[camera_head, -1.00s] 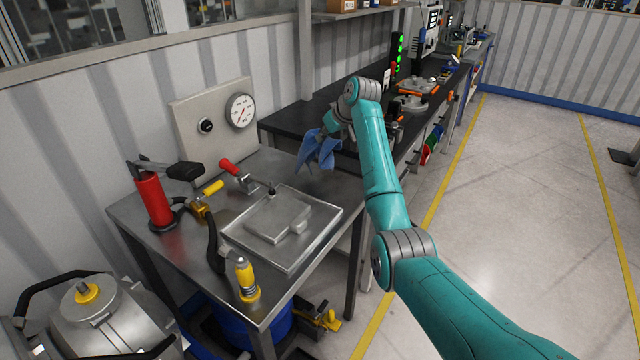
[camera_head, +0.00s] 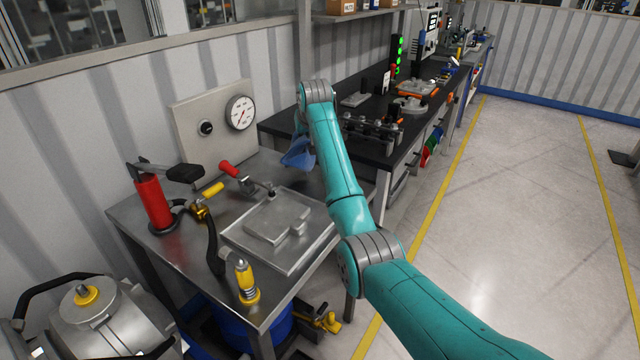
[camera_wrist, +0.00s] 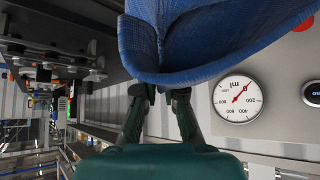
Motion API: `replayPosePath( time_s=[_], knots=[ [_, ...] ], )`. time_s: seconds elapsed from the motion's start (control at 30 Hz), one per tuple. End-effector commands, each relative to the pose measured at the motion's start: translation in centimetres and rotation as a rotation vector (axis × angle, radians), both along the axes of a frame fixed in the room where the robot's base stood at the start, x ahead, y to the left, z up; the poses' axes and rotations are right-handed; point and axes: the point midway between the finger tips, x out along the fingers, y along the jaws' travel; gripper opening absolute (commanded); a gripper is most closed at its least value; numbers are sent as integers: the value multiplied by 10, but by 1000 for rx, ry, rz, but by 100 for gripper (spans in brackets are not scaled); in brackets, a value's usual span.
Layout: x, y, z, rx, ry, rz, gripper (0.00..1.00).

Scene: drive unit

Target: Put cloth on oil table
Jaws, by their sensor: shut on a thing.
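The blue cloth (camera_head: 299,154) hangs in the head view above the back right part of the metal oil table (camera_head: 180,257). It also fills the top of the wrist view (camera_wrist: 215,45). My gripper (camera_wrist: 160,92) is shut on the cloth, its dark fingers reaching up to the cloth's edge in the wrist view. In the head view the arm mostly hides the gripper. The cloth appears to hang above the table top; whether its lower edge touches cannot be told.
A metal tray (camera_head: 312,250) lies on the oil table. A red pump (camera_head: 152,203), a yellow-handled nozzle (camera_head: 246,281) and a red-handled valve (camera_head: 230,169) stand around it. A gauge panel (camera_head: 190,105) rises behind. A black workbench (camera_head: 283,126) adjoins at the back right.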

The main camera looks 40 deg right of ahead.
Motion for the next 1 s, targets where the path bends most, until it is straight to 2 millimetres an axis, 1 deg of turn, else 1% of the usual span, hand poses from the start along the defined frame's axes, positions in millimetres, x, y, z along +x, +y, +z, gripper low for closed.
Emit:
replayPosePath(
  time_s=[0.03,0.2,0.5,0.77,1.0],
  knots=[
    [5,6,2,-2,-1,-35,0],
    [20,20,4,-2,0,-180,0],
    [41,39,8,-3,-2,-402,0],
    [53,48,8,-3,0,-520,0],
    [59,50,8,-1,2,-562,0]
  ],
)
